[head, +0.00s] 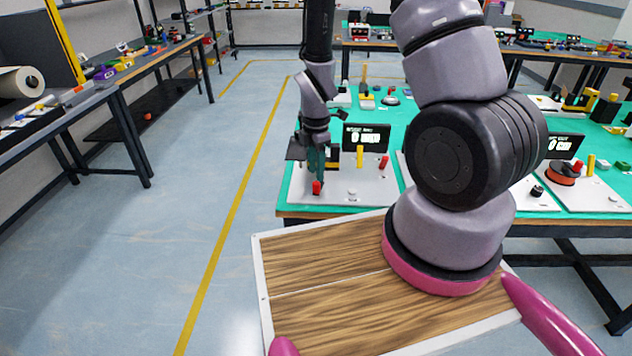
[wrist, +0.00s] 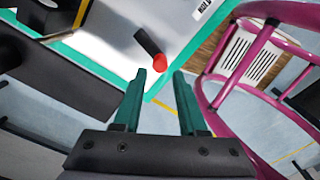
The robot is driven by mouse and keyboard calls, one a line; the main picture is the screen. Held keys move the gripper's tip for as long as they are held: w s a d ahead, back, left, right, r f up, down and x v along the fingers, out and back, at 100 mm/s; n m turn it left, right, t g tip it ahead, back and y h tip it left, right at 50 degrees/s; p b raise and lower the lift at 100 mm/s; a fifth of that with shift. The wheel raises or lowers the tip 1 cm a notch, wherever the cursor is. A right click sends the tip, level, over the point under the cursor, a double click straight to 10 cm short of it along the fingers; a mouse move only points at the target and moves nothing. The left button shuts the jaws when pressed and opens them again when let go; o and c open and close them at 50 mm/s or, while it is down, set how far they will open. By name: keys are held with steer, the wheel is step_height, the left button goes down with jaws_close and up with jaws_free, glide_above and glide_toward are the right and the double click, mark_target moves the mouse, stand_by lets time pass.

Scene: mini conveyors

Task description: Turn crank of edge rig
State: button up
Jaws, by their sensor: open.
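The rig is a white plate (head: 345,193) at the near left corner of the green-topped table, with a black display (head: 367,137) behind it. A red knob (head: 317,187) shows at the plate's left front. In the wrist view the red knob (wrist: 159,62) sits at the end of a short black bar (wrist: 147,41), close to the plate's edge. My gripper (head: 316,172) hangs over the left part of the plate, fingers pointing down. In the wrist view its two teal fingers (wrist: 160,78) are apart and empty, with the knob just beyond their tips. I cannot tell whether they touch it.
A yellow post (head: 360,156) and a red part (head: 384,162) stand on the plate to the right of my gripper. Another rig with an orange and black dial (head: 563,174) stands farther right. A workbench (head: 120,88) runs along the left; the floor between is clear.

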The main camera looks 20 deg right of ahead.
mark_target(316, 183)
step_height(316, 183, down, 5)
stand_by(0.3)
jaws_close()
steer(key=shift+w+a+m, duration=0.2)
steer(key=shift+a+m, duration=0.05)
steer(key=shift+m, duration=0.55)
jaws_free()
step_height(316, 183, up, 11)
